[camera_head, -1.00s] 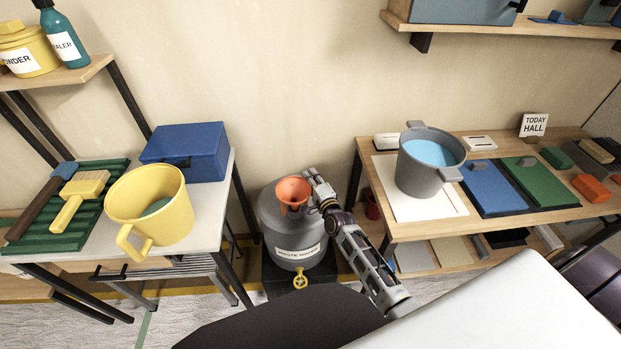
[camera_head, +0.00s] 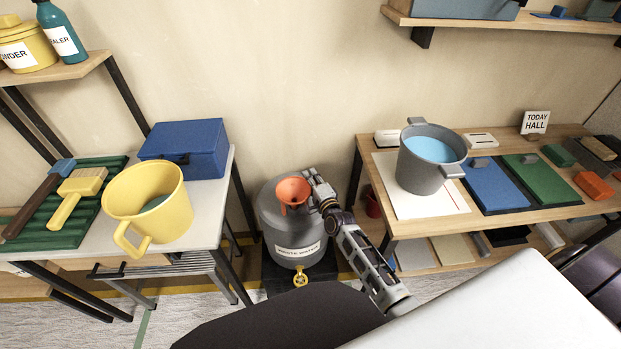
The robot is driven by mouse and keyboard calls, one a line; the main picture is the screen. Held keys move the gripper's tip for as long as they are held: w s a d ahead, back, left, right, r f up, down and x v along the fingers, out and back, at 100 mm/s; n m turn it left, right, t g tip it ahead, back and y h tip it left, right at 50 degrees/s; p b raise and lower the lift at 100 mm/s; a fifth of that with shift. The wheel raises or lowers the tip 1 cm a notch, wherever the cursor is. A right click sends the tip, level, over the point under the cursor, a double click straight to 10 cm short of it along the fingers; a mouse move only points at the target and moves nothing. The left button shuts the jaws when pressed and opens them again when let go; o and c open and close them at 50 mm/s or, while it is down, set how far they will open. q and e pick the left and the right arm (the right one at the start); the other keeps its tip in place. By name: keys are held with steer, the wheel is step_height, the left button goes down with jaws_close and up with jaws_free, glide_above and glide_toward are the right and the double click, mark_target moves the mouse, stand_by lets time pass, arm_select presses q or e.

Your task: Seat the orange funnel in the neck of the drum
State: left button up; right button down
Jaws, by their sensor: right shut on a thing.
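The orange funnel (camera_head: 293,190) is over the top of the grey drum (camera_head: 298,240), its wide mouth facing up. The drum has a white label and a yellow tap at its front, and stands low on a black base between the two tables. My right gripper (camera_head: 313,187) is shut on the funnel at its right side, with my arm running down to the lower right. The drum's neck is hidden behind the funnel, so I cannot tell whether the spout is inside it. My left gripper is not in view.
On the left table (camera_head: 215,212) stand a yellow bucket (camera_head: 165,210), a blue box (camera_head: 185,150) and a green ridged tray. On the right table (camera_head: 440,222) stand a grey pot of blue liquid (camera_head: 425,180) and coloured pads. Table legs flank the drum.

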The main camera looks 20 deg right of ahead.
steer(key=shift+f+b, duration=0.5)
steer(key=shift+f, duration=0.2)
steer(key=c, duration=1.3)
jaws_free()
steer(key=shift+s, duration=0.2)
steer(key=shift+s+d+r, duration=0.1)
steer(key=shift+s, duration=1.8)
steer(key=shift+s+r, duration=0.1)
steer(key=shift+s, duration=1.8)
steer(key=shift+s, duration=0.15)
